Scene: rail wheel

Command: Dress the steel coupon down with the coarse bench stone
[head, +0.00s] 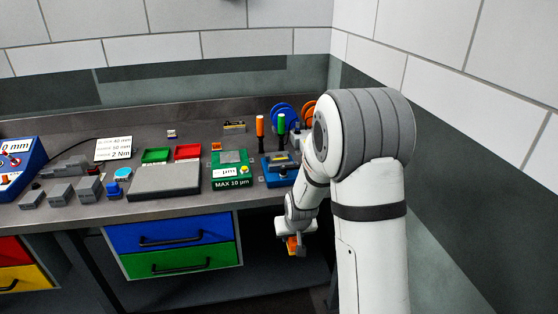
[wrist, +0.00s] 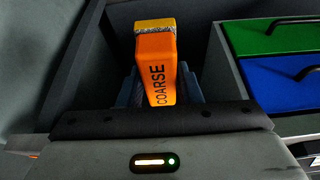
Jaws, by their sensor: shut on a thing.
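The coarse bench stone (wrist: 158,70) has an orange body lettered COARSE, a grey speckled band and a yellow end in the wrist view. My gripper (wrist: 160,88) is shut on its orange body, with a blue-grey finger on each side. In the head view my gripper (head: 295,234) hangs below the bench top, in front of the bench and right of the drawers. The orange stone (head: 292,245) shows at its tip. I cannot tell the steel coupon for certain. A blue fixture (head: 278,179) with grey parts stands on the bench, partly behind my arm.
A green gauge marked MAX 10 µm (head: 233,183) and a grey plate (head: 164,181) stand left of the fixture. Green (head: 156,155) and red (head: 187,152) trays lie behind. Upright orange- (head: 260,125) and green-handled (head: 281,123) tools stand near my arm. Drawers (head: 168,237) sit below.

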